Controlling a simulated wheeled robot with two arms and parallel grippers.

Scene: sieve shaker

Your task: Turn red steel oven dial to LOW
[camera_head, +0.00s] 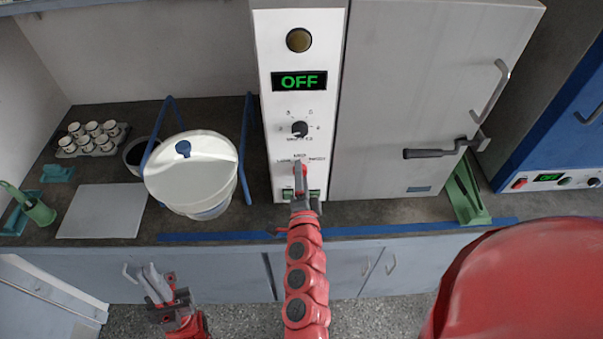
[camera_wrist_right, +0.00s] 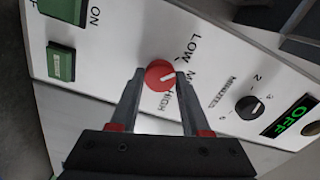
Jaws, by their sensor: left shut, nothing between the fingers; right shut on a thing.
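The oven control panel (camera_head: 266,100) is white, with LOW, MED and HIGH labels around a red dial. In the right wrist view the red dial (camera_wrist_right: 158,74) has a white pointer mark that points roughly toward the partly hidden MED label. My right gripper (camera_head: 300,182) is in front of the panel and shut on the dial; in the wrist view its two fingers (camera_wrist_right: 160,76) are on either side of it. In the head view the gripper mostly covers the dial. My left gripper (camera_head: 156,284) is shut and empty, low in front of the counter.
A black timer knob (camera_head: 299,129) and a green OFF display (camera_head: 300,81) are above the dial. Green switches (camera_wrist_right: 61,66) sit beside it. A white bucket (camera_head: 190,180) stands left of the panel. The oven door handle (camera_head: 434,153) is to the right.

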